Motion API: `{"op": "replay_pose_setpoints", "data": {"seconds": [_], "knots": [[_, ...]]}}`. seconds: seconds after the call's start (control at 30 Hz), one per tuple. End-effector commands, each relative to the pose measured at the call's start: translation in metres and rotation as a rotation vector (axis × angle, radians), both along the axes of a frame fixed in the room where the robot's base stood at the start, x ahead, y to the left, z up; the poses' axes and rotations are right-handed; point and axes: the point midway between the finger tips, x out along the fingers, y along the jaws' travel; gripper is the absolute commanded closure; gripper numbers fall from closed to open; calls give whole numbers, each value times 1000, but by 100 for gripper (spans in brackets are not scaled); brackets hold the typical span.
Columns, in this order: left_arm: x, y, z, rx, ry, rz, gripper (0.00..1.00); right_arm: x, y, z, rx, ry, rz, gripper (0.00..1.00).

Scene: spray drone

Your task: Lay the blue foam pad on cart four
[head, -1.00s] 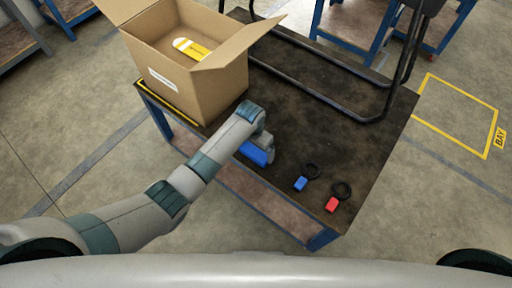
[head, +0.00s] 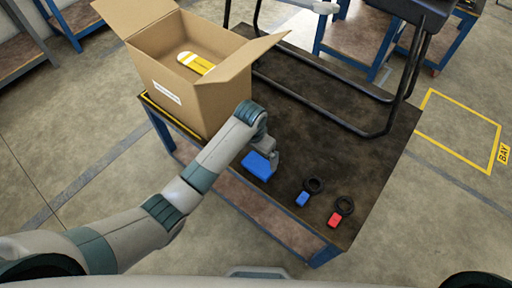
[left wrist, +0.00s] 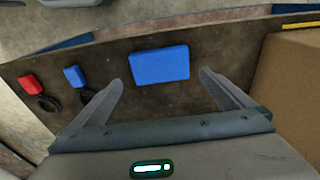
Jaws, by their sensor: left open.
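The blue foam pad (head: 257,166) lies flat near the front edge of a dark-topped cart (head: 330,135). I see no number on this cart. My left gripper (head: 270,160) is over the cart top right beside the pad. In the left wrist view, the gripper (left wrist: 165,84) is open and its fingers stand apart. The pad (left wrist: 159,65) shows beyond and between the fingertips, with nothing held. I cannot tell the exact height of the fingers above the cart top. My right gripper is not in view.
An open cardboard box (head: 196,98) holding a yellow-and-white item stands left of the pad. A blue tag (head: 302,199) and a red tag (head: 335,219), each with a black ring, lie to the right. A black tubular frame (head: 340,121) stands behind.

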Motion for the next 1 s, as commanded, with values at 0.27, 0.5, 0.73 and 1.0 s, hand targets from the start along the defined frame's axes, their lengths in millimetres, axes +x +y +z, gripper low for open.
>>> {"op": "replay_pose_setpoints", "data": {"seconds": [0.27,0.5,0.73,1.0], "knots": [[-3,3,41,0,-4,-1,0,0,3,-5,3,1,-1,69],[-5,4,51,1,-1,0,0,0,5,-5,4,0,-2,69],[-5,4,51,1,-1,0,0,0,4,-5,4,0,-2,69],[-5,4,51,1,-1,-1,0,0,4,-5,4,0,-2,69]]}}
